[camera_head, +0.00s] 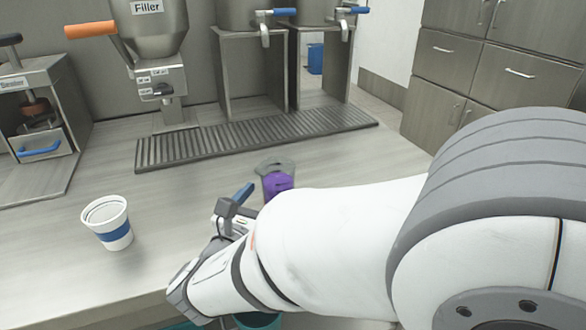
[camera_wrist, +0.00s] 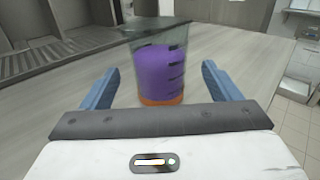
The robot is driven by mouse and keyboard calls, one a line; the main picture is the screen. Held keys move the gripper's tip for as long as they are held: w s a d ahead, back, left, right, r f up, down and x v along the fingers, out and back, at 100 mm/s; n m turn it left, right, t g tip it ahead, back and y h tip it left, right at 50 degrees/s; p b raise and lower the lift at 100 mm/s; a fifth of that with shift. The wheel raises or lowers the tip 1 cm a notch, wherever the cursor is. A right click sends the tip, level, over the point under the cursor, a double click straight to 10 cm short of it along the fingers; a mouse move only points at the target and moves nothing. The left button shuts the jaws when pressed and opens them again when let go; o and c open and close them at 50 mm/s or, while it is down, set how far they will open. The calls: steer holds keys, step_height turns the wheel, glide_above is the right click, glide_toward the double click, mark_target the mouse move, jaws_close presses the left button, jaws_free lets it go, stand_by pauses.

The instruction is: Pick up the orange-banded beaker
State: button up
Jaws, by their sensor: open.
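The orange-banded beaker (camera_wrist: 160,68) is a clear beaker with purple contents and an orange band near its base. It stands upright on the counter in the wrist view, between and beyond the two blue fingers of my gripper (camera_wrist: 162,88). The gripper is open, and a gap shows on each side of the beaker. In the head view the beaker (camera_head: 276,180) stands behind my arm, which hides its lower part. One blue finger of my gripper (camera_head: 242,196) shows just left of the beaker there.
A white cup with a blue band (camera_head: 108,222) stands on the counter at the left. A dark drip grate (camera_head: 255,132) lies behind the beaker, below the filler (camera_head: 150,40) and taps. A sealer (camera_head: 35,110) stands at the far left. The counter between cup and beaker is clear.

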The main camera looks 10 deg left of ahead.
steer(key=shift+b+x, duration=0.45)
steer(key=shift+x, duration=2.4)
steer(key=shift+c, duration=0.3)
steer(key=c, duration=1.1)
steer(key=shift+r, duration=0.1)
steer(key=shift+c, duration=0.2)
